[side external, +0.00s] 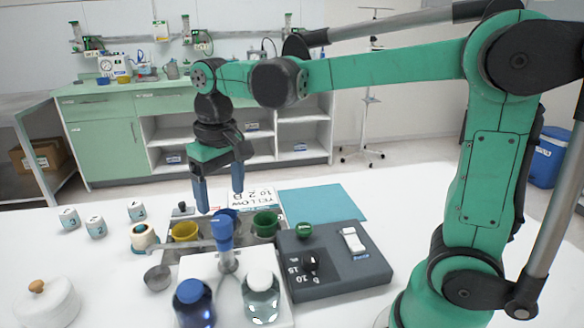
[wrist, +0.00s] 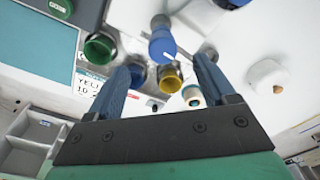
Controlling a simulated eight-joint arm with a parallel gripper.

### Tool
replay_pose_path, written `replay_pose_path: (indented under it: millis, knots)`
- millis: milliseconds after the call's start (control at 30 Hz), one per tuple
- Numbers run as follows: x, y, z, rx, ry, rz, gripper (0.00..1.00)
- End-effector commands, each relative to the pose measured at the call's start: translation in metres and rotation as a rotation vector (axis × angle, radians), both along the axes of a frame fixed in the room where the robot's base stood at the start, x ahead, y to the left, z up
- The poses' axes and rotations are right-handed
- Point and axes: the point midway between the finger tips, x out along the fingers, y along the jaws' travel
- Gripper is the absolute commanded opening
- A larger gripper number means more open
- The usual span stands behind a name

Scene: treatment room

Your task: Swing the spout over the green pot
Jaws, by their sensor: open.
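A tap with a blue upright head (side external: 221,232) stands on a white base in front of the pots. Its thin grey spout (side external: 180,247) points left, passing in front of the yellow pot (side external: 185,232) in the side view. The green pot (side external: 265,223) stands to the right of the tap head and is also in the wrist view (wrist: 101,47). A blue pot (wrist: 137,76) is between the green and yellow pots, partly hidden by a finger. My gripper (side external: 220,200) is open and empty above the pots, fingers down. In the wrist view the blue head (wrist: 162,45) shows between the fingertips.
Blue (side external: 194,303) and clear (side external: 261,296) bottles stand at the front. A dark grey box (side external: 335,275) with a knob and white switch is at right. A teal mat (side external: 322,202) lies clear behind.

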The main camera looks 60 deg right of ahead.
Motion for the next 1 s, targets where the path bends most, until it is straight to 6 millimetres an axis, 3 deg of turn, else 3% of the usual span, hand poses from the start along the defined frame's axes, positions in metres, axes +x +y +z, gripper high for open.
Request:
replay_pose_path:
  millis: [233, 600, 967, 1000]
  knots:
    - [0.008, 0.003, -0.009, -0.004, 0.061, -0.008, 0.77]
    - [0.008, 0.002, -0.051, -0.003, 0.057, -0.007, 0.77]
    - [0.007, 0.002, -0.057, -0.003, 0.057, -0.007, 0.77]
    - [0.007, 0.002, -0.057, -0.003, 0.057, -0.007, 0.65]
